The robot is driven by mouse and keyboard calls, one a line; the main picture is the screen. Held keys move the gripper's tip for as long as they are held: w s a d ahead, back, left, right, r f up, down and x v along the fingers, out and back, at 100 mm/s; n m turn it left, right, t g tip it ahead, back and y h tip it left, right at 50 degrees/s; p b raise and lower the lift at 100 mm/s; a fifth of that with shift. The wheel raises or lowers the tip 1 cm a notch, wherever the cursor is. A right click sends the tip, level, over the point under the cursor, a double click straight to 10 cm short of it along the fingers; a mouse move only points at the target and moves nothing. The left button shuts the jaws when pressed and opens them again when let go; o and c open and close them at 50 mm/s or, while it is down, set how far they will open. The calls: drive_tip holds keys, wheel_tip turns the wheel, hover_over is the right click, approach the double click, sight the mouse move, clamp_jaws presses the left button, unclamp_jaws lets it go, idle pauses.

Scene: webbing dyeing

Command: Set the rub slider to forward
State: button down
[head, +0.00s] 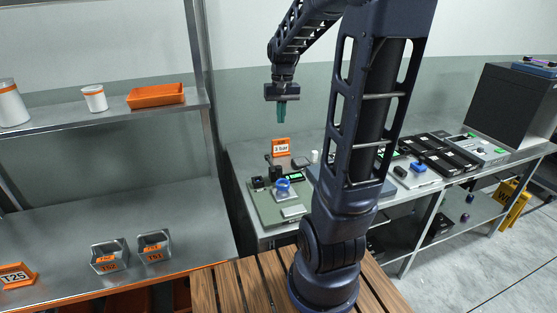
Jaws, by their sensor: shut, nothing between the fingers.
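My gripper (282,112), with teal fingers, points down and hangs in the air above the back left part of the bench. It is shut and empty, well apart from everything below it. A grey-green device (262,212) lies on the bench's left end. It carries a blue ring-shaped part (283,185), a dark upright part (269,161) and a small lit green display (294,176). I cannot pick out the rub slider or its position for certain at this size. My arm hides the middle of the bench.
An orange sign (281,147) stands behind the device. Several black trays and a blue item (419,168) lie farther right on the bench, near a large dark box (511,103). A metal shelf (60,210) with grey bins (109,259) stands at the left.

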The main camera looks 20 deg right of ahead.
drive_tip(key=w+d+f+m+g, duration=0.1)
drive_tip(key=w+d+f+g, duration=0.2)
drive_tip(key=w+f, duration=0.9)
drive_tip(key=shift+w+g+y, duration=0.4)
drive_tip(key=shift+w, duration=0.2)
drive_tip(key=x, duration=0.3)
drive_tip(key=s+x, duration=0.1)
drive_tip(key=x, duration=0.3)
drive_tip(key=s+r+x, duration=0.1)
drive_tip(key=x, duration=0.3)
drive_tip(key=shift+s+a, duration=0.2)
drive_tip(key=shift+a, duration=0.1)
drive_tip(key=shift+s+a, duration=0.15)
drive_tip(key=shift+s, duration=0.5)
drive_tip(key=s, duration=1.1)
drive_tip(key=shift+s, duration=0.3)
